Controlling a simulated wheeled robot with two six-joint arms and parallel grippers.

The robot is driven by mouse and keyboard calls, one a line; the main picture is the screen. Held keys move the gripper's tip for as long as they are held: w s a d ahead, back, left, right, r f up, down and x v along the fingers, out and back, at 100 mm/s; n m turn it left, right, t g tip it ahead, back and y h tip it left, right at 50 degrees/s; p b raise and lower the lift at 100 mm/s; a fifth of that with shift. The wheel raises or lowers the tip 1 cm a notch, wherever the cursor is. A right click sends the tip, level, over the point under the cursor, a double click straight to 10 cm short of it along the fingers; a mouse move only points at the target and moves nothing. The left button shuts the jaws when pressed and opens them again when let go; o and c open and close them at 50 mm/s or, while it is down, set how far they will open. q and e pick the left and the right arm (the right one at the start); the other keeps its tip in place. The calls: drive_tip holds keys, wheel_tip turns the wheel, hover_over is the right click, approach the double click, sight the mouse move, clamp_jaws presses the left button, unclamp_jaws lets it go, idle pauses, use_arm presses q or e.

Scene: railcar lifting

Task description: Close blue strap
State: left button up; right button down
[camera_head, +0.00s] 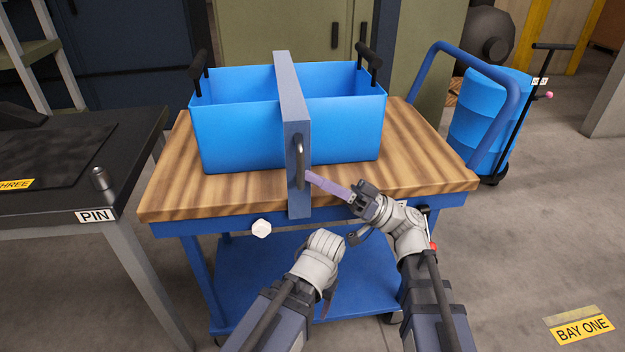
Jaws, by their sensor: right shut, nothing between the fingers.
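A slate-blue strap (294,110) stands as a wide band over the middle of the bright blue bin (240,130) and runs down past the front edge of the cart top. A curved metal handle (299,150) is on its front face. A lavender strip (330,186) reaches from beside the strap's lower part toward my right gripper (358,197). That gripper is shut with nothing between its fingers, its tip close to the strip's right end; whether they touch is unclear. My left gripper (353,238) is low in front of the cart, apart from the strap; its fingers are hard to see.
The bin stands on a wood-topped blue cart (425,170) with a tube push handle (505,110) at right. A dark table (70,215) marked PIN is at left. A blue wheeled container (485,115) stands behind right.

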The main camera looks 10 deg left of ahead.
drive_tip(key=b+v, duration=0.2)
drive_tip(key=v, duration=0.5)
drive_tip(key=shift+b, duration=0.3)
